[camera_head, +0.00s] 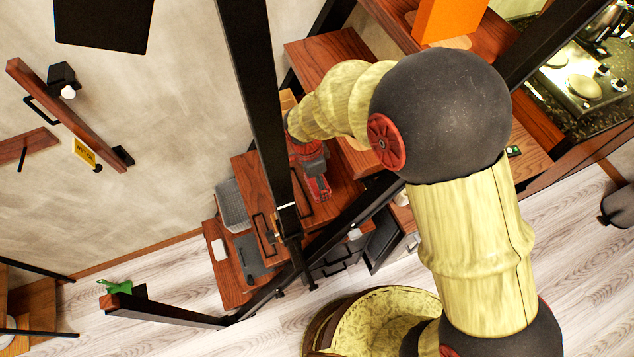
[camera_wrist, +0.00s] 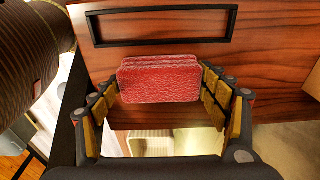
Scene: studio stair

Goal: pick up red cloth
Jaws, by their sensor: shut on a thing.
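The red cloth (camera_wrist: 158,80) is a folded, rough-textured block in the middle of the wrist view. My gripper (camera_wrist: 162,97) has its yellow-padded fingers on either side of the cloth and is shut on it. The wooden surface with a black rectangular frame shows behind and below the cloth; whether the cloth touches it I cannot tell. In the head view my gripper (camera_head: 318,188) reaches down over the wooden stair treads, partly behind a black post. The cloth cannot be made out clearly there.
A black post (camera_head: 262,110) and a sloping black rail stand close to my arm. Wooden treads (camera_head: 250,178) surround the gripper. A grey basket (camera_head: 232,205) and a dark board (camera_head: 252,257) lie to the lower left. An orange box (camera_head: 450,18) stands at the top.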

